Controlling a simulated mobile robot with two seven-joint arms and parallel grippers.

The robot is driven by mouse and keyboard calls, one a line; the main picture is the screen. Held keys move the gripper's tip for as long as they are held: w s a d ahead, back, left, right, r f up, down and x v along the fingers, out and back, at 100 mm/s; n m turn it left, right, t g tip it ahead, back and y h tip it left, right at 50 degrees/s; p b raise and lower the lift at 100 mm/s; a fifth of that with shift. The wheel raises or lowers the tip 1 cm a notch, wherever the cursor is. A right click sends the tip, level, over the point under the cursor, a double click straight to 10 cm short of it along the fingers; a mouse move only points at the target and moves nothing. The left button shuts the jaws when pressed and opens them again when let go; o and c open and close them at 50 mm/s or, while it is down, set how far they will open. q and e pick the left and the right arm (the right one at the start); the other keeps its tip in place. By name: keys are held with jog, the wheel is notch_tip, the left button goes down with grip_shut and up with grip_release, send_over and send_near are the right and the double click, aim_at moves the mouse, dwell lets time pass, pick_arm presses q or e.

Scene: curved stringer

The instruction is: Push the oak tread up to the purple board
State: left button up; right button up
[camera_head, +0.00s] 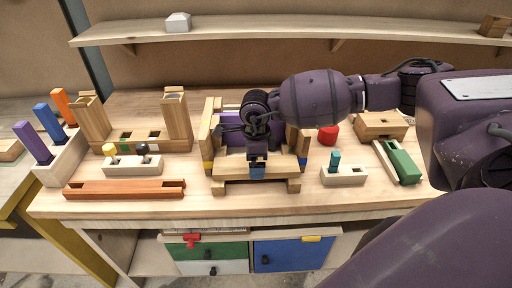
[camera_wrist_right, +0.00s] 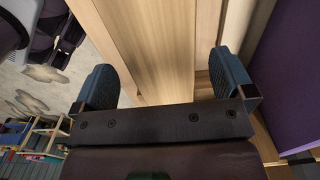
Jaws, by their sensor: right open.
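The oak tread (camera_head: 284,165) is a light wooden board lying across the front of a wooden frame in the middle of the bench. The purple board (camera_head: 236,132) stands upright behind it, partly hidden by my right arm. My right gripper (camera_head: 257,172) points down over the middle of the tread. In the right wrist view my right gripper (camera_wrist_right: 165,84) has its two blue fingertips wide apart, with pale wood beyond them. A purple surface (camera_wrist_right: 290,80) fills that view's right side. I cannot tell whether the fingers touch the tread. My left gripper is not in view.
Wooden side posts (camera_head: 208,140) flank the tread. A reddish bar (camera_head: 125,189) lies left, and a block with a teal peg (camera_head: 335,161) stands right. A red piece (camera_head: 328,135) sits behind it. A shelf (camera_head: 270,28) runs above the back.

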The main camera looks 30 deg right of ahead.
jog(key=shift+f, duration=0.85)
jog(key=c, duration=1.1)
jog(key=shift+w+d, duration=0.25)
jog(key=shift+w, duration=0.15)
jog(key=shift+w+d+b, duration=0.4)
jog(key=shift+w+b, duration=0.2)
jog(key=shift+w, duration=0.1)
